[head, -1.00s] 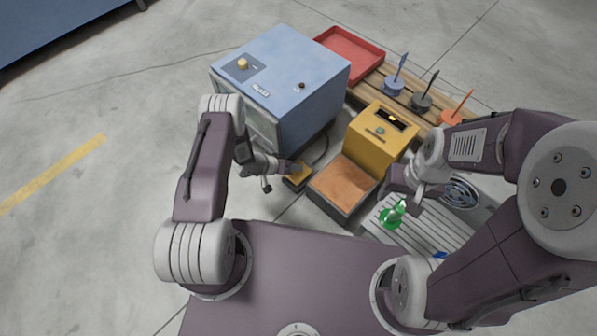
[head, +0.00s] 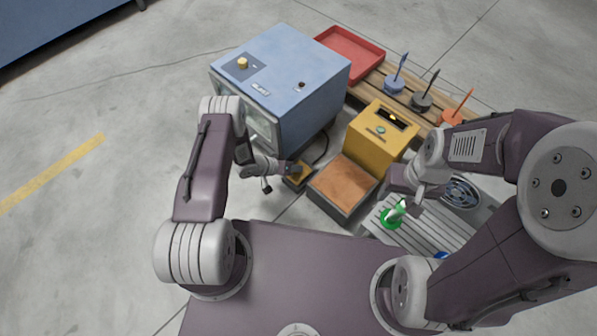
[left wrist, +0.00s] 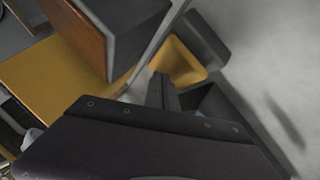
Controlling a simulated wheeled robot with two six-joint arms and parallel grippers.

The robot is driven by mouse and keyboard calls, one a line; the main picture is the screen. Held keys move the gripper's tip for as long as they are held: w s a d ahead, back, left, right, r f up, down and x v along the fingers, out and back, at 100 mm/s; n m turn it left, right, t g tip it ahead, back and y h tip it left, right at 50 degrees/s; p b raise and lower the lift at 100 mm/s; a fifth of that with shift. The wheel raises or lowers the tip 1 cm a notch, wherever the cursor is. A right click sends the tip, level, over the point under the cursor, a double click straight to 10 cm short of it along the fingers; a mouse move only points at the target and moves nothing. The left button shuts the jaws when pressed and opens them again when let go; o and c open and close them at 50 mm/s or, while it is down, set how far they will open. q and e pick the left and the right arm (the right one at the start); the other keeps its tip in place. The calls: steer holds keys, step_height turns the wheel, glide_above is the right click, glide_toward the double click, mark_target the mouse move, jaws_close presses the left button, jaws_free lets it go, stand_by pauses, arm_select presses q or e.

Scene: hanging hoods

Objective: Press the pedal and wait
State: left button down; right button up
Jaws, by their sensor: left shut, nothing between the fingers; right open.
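The pedal (head: 303,174), a small yellow plate on a dark base, lies on the floor beside the blue cabinet. It also shows in the left wrist view (left wrist: 178,62) as a yellow tray-like shape against a dark body. My left gripper (head: 295,171) is shut and empty, with its tip at the pedal and hiding part of it. I cannot tell how far the pedal is pressed. My right gripper (head: 403,196) is open, over the grey slatted surface beside a green object (head: 391,217).
The blue cabinet (head: 290,70) with a glass front stands behind the pedal. Right of the pedal are a brown-topped box (head: 342,184) and a yellow machine (head: 372,142). A red tray (head: 350,52) and several coloured holders stand behind. The floor at left is clear.

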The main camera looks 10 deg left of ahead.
arm_select(q)
steer(key=shift+f+b, duration=0.7)
steer(key=shift+f, duration=0.15)
stand_by(0.7)
steer(key=shift+r, duration=0.1)
steer(key=shift+r+p, duration=1.15)
step_height(320, 180, up, 5)
steer(key=p, duration=0.4)
steer(key=shift+r+p, duration=0.1)
steer(key=shift+p, duration=0.3)
